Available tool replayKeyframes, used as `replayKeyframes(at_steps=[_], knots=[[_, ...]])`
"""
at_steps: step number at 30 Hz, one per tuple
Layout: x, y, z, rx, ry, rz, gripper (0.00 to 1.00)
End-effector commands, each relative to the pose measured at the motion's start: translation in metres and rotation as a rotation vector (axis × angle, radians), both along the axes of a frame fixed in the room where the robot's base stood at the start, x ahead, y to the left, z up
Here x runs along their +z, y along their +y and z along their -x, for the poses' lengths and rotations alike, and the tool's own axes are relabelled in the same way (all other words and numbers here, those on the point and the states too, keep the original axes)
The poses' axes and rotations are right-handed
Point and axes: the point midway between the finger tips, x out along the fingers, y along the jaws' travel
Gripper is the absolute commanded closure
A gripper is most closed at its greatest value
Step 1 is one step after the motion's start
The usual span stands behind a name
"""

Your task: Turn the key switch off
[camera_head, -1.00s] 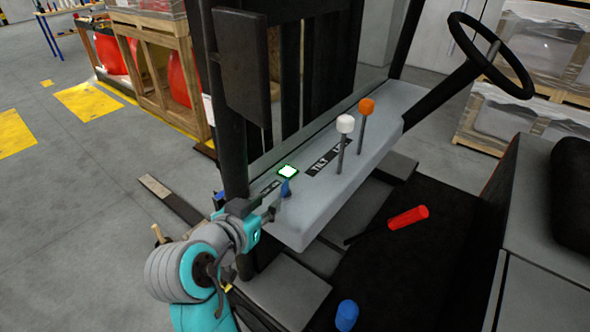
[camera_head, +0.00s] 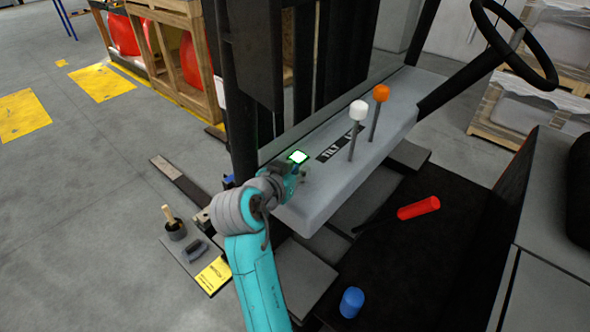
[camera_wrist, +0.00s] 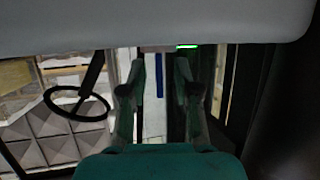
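The grey dash panel (camera_head: 345,172) of the vehicle carries a small white square with a lit green border (camera_head: 298,157). My gripper (camera_head: 299,174) is right beside this square at the panel's near left end. In the wrist view my gripper (camera_wrist: 158,68) has its two fingers apart, with a gap between them. A thin blue strip (camera_wrist: 160,77) shows in that gap; I cannot tell whether it is the key. The green glow (camera_wrist: 187,46) shows just above the right fingertip, at the panel's edge (camera_wrist: 150,25). The key switch itself is not clearly visible, being hidden around my gripper.
A white-knobbed lever (camera_head: 358,111) and an orange-knobbed lever (camera_head: 380,94) stand on the panel to the right. The steering wheel (camera_head: 513,45) is at upper right. A black mast (camera_head: 232,100) rises close behind my arm.

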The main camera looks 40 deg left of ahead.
Motion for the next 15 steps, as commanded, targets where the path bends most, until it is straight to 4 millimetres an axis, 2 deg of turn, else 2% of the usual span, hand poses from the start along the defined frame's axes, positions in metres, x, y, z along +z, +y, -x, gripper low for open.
replayKeyframes(at_steps=[8,9,12,15], knots=[[-0.0003,0.0003,-0.001,0.0,0.0,0.0,0.69],[-0.0003,0.0003,-0.0009,0.0,0.0,0.0,0.79],[-0.0004,0.0003,-0.0009,0.0,0.0,0.0,1.0],[-0.0003,0.0003,-0.0008,0.0,0.0,0.0,1.0]])
